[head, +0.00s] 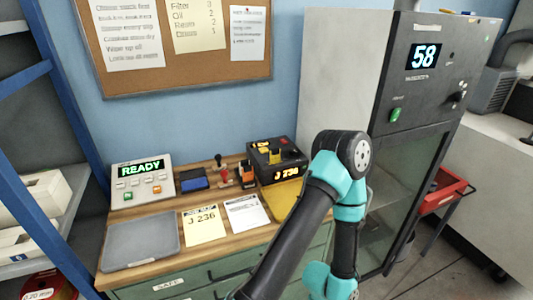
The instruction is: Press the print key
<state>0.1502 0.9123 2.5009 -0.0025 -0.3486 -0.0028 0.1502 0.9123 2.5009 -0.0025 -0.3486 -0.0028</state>
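A grey console (143,181) stands at the back left of the wooden bench top, with a green display reading READY. Several small keys are on its sloping face, including an orange key (157,190) and a green key (128,196). The key lettering is too small to read, so I cannot tell which one is the print key. Neither gripper shows; one teal and black arm of mine rises from the bottom and bends back down.
A grey tray (141,241), a yellow card (204,225) marked J 236 and a white sheet (246,213) lie at the front. A blue pad (194,183) and stamps (223,177) stand behind. A tall cabinet (400,110) showing 58 stands at the right.

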